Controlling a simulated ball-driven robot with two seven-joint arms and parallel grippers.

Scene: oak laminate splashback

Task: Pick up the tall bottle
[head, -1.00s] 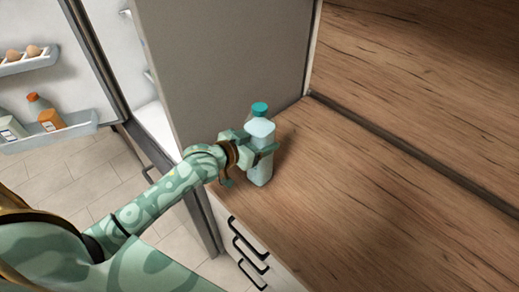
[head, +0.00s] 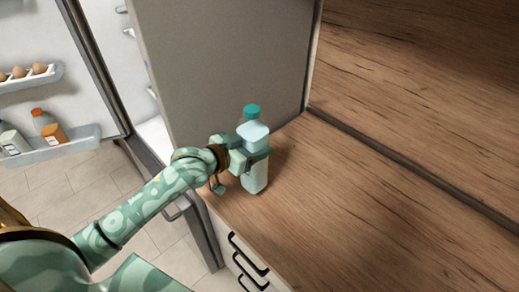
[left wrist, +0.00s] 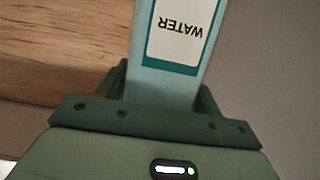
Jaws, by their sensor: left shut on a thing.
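The tall bottle (head: 254,178) is pale blue with a teal cap and stands upright, or nearly so, at the left end of the wooden counter. In the left wrist view the bottle (left wrist: 163,85) shows a white label reading "WATER", upside down in the picture. My left gripper (head: 256,160) is shut on the bottle, with its fingers on both sides of the body. I cannot tell whether the bottle's base touches the counter. My right gripper is in neither view.
The wooden counter (head: 370,230) is clear to the right of the bottle. A tall grey panel (head: 220,70) stands just behind it. At the left, the open fridge's door shelves hold eggs (head: 20,72) and several bottles (head: 42,122). Drawers with black handles (head: 243,265) are below the counter.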

